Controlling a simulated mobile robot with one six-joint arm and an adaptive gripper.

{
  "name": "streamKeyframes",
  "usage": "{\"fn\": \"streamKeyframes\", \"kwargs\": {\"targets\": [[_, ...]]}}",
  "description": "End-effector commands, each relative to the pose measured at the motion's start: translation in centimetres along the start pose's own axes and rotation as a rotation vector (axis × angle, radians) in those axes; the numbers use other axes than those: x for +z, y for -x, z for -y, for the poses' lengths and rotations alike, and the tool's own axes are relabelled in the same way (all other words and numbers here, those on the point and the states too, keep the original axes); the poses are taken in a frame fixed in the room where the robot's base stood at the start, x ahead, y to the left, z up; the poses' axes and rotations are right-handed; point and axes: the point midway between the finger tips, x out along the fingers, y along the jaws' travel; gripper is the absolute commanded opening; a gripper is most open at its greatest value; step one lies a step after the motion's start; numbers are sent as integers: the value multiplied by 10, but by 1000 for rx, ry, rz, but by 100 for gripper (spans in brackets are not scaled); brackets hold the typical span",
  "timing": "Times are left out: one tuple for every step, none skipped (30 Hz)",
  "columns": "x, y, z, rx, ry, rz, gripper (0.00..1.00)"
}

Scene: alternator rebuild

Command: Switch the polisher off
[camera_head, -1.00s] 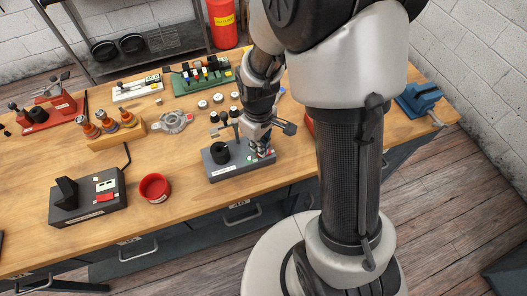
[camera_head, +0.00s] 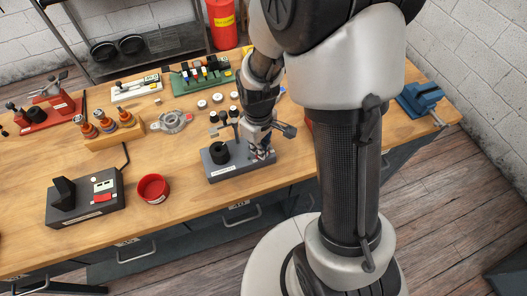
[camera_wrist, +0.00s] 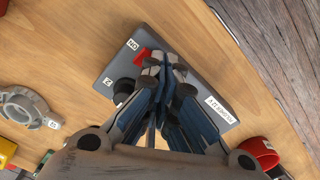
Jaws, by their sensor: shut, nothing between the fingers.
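The polisher is a grey box (camera_head: 228,172) near the front edge of the bench, with a black cylinder (camera_head: 219,153) on its left end. In the wrist view its grey top (camera_wrist: 190,75) shows a white name label (camera_wrist: 221,109), an ON label (camera_wrist: 132,44) and a red switch part (camera_wrist: 142,54). My gripper (camera_head: 262,155) is shut and empty, low over the right end of the box. In the wrist view my fingertips (camera_wrist: 164,66) are right beside the red part. I cannot tell whether they touch it. The fingers hide part of the switch area.
A red bowl (camera_head: 154,188) and a dark grey box with a red switch (camera_head: 88,201) stand to the left. Behind are a metal housing (camera_head: 172,121), a wooden holder (camera_head: 118,134) and small upright pieces. A blue vise (camera_head: 419,99) is at the right. The bench front has free room.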

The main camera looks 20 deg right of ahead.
Motion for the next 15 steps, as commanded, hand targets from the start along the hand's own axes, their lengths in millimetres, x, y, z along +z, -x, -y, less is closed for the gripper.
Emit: {"fn": "streamKeyframes", "kwargs": {"targets": [[0,1,0,0,0,0,0],[0,2,0,0,0,0,0],[0,3,0,0,0,0,0],[0,5,0,0,0,0,0],[0,7,0,0,0,0,0],[0,10,0,0,0,0,0],[0,12,0,0,0,0,0],[0,15,0,0,0,0,0],[0,19,0,0,0,0,0],[0,21,0,0,0,-1,0],[0,24,0,0,0,-1,0],[0,27,0,0,0,-1,0],[0,29,0,0,0,-1,0],[0,32,0,1,0,-1,0],[0,35,0,1,0,-1,0]]}}
